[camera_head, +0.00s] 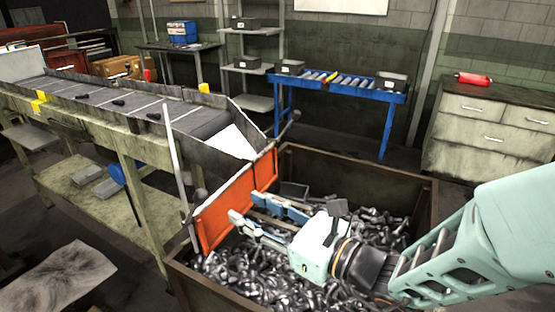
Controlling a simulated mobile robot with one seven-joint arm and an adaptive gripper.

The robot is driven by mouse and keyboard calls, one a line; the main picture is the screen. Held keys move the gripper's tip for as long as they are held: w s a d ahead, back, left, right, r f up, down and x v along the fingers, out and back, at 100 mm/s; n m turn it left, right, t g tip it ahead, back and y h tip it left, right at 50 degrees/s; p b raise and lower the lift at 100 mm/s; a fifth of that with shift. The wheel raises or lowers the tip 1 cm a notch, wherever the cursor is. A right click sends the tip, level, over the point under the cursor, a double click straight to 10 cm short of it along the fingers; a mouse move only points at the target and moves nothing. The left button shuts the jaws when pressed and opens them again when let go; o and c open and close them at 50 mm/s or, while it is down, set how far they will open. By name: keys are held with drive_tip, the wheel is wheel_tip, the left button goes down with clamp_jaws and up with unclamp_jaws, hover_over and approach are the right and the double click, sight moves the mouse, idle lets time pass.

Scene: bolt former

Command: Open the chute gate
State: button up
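A thin grey bar (176,160) rises at the gate's left end. My gripper (243,204) reaches in from the right over the bin, its fingers pointing left at the gate's face. The two fingers are spread apart with nothing seen between them. Their tips overlap the panel in the picture; I cannot tell whether they touch it.
A brown bin (365,175) full of metal bolts (250,275) lies below my gripper. A conveyor (100,98) with a few dark parts runs to the chute from the left. A blue roller table (340,85) and a drawer cabinet (490,125) stand behind.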

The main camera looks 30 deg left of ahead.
sight(201, 196)
drive_tip(key=shift+m, duration=0.5)
drive_tip(key=a, duration=0.4)
drive_tip(key=s+a, duration=0.1)
drive_tip(key=a, duration=0.3)
drive_tip(key=s+a+p, duration=0.1)
drive_tip(key=a, duration=0.3)
drive_tip(key=shift+a+f, duration=0.15)
drive_tip(key=shift+f, duration=0.15)
clamp_jaws()
